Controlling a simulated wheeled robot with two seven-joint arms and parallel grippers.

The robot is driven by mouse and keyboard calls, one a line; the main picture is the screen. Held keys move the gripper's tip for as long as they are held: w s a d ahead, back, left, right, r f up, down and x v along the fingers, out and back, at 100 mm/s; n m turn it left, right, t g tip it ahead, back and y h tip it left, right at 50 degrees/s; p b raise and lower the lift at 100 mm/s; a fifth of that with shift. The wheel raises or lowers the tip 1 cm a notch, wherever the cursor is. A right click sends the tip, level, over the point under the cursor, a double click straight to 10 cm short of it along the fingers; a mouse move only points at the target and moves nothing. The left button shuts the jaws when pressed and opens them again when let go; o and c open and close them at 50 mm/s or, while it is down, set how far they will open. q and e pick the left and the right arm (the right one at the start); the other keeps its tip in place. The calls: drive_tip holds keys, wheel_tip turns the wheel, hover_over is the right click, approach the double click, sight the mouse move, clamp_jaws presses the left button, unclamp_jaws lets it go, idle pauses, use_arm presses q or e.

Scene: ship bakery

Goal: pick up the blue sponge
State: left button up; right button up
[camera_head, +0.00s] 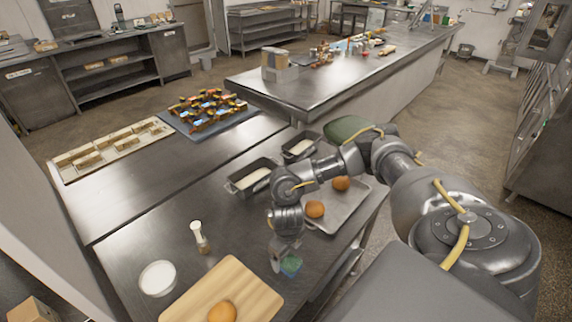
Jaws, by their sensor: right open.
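The blue sponge (291,266), with a green part showing, lies on the metal table near its right front edge. It is small and partly hidden by my gripper. My right gripper (284,258) points down right at the sponge, with its jaws open. I cannot tell whether the fingers touch the sponge or stand around it. My left gripper is not in view.
A wooden board (254,289) with a bun, a white bowl (158,278) and a brush (200,236) stand left of the gripper. A metal tray (347,212) with buns and dark loaf tins (238,187) lie behind it.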

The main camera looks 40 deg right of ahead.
drive_tip(key=shift+f, duration=1.25)
drive_tip(key=c, duration=1.1)
drive_tip(key=shift+r, duration=0.1)
drive_tip(key=shift+w+r, duration=0.1)
drive_tip(key=shift+r, duration=0.4)
drive_tip(key=s+d+r, duration=0.1)
drive_tip(key=r, duration=0.1)
drive_tip(key=s+d+r+b, duration=0.1)
drive_tip(key=r, duration=0.1)
drive_tip(key=s+d+r+b, duration=0.1)
drive_tip(key=r, duration=0.2)
drive_tip(key=shift+s+d, duration=0.1)
drive_tip(key=shift+s, duration=0.05)
drive_tip(key=shift+s+d+r+b, duration=0.3)
drive_tip(key=shift+s+d+r, duration=0.5)
drive_tip(key=shift+s+d, duration=0.35)
drive_tip(key=shift+s+d+r+b, duration=0.25)
drive_tip(key=shift+s+d+r, duration=0.6)
drive_tip(key=shift+s+d, duration=0.25)
drive_tip(key=shift+s+d+r+b, duration=0.3)
drive_tip(key=shift+s+d+r, duration=0.5)
drive_tip(key=shift+s+d, duration=0.3)
